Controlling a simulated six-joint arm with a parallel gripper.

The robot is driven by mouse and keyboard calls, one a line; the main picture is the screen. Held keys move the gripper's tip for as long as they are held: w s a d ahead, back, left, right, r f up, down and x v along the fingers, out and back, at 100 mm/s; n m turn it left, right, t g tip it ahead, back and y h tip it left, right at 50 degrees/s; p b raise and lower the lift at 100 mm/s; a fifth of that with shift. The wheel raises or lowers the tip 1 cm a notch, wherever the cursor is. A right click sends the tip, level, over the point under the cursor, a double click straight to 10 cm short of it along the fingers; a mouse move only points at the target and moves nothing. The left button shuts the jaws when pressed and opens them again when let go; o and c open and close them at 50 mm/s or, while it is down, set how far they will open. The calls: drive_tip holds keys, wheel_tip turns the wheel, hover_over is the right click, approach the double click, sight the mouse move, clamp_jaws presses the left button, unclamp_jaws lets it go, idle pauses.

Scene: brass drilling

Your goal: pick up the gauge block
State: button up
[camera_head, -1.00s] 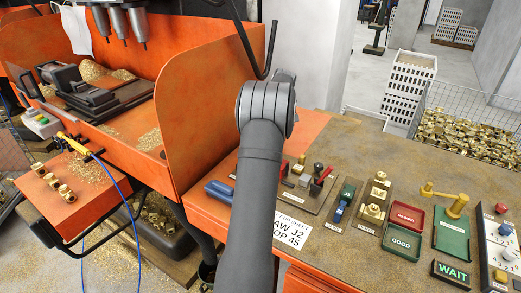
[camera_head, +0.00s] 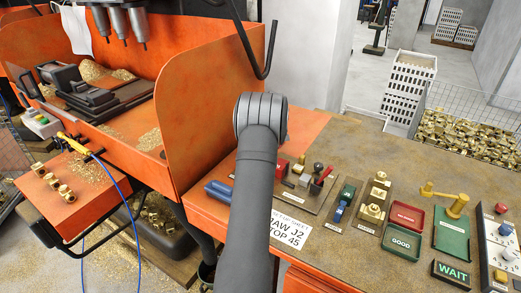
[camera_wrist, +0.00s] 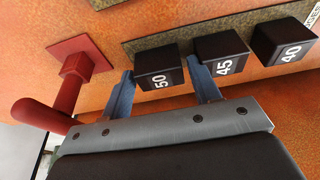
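In the wrist view, black blocks stand in a row, with white numbers on their faces: one marked 50 (camera_wrist: 158,68), one marked 45 (camera_wrist: 220,54) and one marked 40 (camera_wrist: 281,42). My gripper (camera_wrist: 160,70) has its two blue-grey fingers apart. The 50 block shows between the fingertips, and the right fingertip lies in the gap between the 50 and 45 blocks. I cannot tell whether the fingers touch any block. In the head view my arm hides the gripper and these blocks.
A red post with a handle (camera_wrist: 75,68) stands left of the row, close to my left finger. On the bench, a setup sheet (camera_head: 289,231) reads "J2" and "45". Green (camera_head: 401,243) and red (camera_head: 408,215) trays sit to the right.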

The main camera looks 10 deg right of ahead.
drive_tip(key=c, duration=1)
drive_tip(key=shift+r, duration=0.1)
